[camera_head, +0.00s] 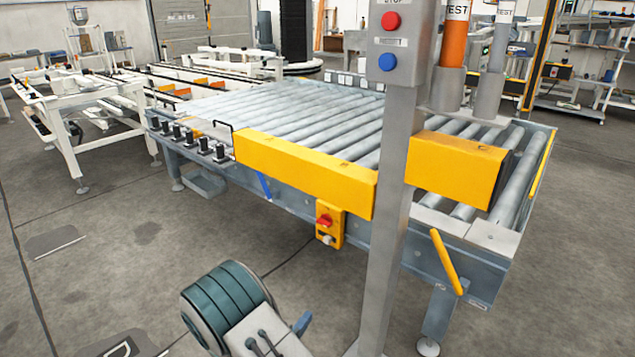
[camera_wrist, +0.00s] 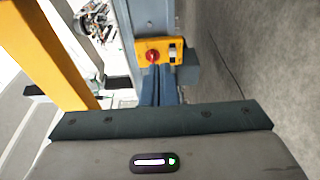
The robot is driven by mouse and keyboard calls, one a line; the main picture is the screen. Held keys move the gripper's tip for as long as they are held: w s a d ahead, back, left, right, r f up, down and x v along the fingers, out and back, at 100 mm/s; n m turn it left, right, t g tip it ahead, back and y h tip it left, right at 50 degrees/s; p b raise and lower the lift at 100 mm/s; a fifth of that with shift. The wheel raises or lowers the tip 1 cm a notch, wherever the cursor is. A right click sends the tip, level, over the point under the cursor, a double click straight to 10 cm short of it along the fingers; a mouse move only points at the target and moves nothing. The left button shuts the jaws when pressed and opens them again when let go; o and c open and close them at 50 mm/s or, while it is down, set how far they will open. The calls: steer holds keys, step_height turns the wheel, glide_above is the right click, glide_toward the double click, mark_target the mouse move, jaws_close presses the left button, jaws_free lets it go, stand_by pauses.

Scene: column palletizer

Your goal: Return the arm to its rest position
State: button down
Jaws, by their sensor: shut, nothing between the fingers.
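My arm shows at the bottom of the head view, a teal banded joint (camera_head: 222,300) with a grey link (camera_head: 265,335) beside it. A small blue-grey tip at its right side looks like my gripper (camera_head: 303,322). In the wrist view my gripper (camera_wrist: 159,88) has its blue-grey fingers together, shut and empty, beyond the dark edge of its grey housing (camera_wrist: 215,150). The fingers point towards a yellow switch box (camera_wrist: 158,50) with a red knob. The distance to it is hard to tell. Most of the arm is out of view.
A roller conveyor (camera_head: 290,110) with yellow guards (camera_head: 300,170) stands ahead. The yellow switch box (camera_head: 329,225) hangs on its near side. A grey post (camera_head: 392,200) with red and blue buttons stands close, right of my arm. Open floor (camera_head: 120,250) lies to the left.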

steer(key=s+d+r+m+g+h+p, duration=0.1)
steer(key=s+d+r+m+g+p, duration=0.2)
steer(key=d+r+g+p, duration=0.5)
steer(key=s+d+r+m+g+h+p, duration=0.1)
steer(key=s+d+r+m+p, duration=0.3)
steer(key=r, duration=0.8)
steer(key=s+d+r+m+g+h+p, duration=0.1)
steer(key=s+d+r+m+g+p, duration=0.15)
steer(key=d+r+g, duration=0.4)
steer(key=s+r+m+t+y+p, duration=0.1)
steer(key=s+r+y+p, duration=0.3)
steer(key=r, duration=0.6)
steer(key=s+r+m+y+p, duration=0.1)
steer(key=s+r+y+p, duration=0.2)
steer(key=r+p, duration=0.4)
steer(key=s+r+m+t+y+p, duration=0.1)
steer(key=s+r+y+p, duration=0.3)
steer(key=r, duration=0.9)
steer(key=s+p, duration=0.2)
steer(key=shift+t+y+p, duration=0.3)
steer(key=shift+t+p, duration=0.05)
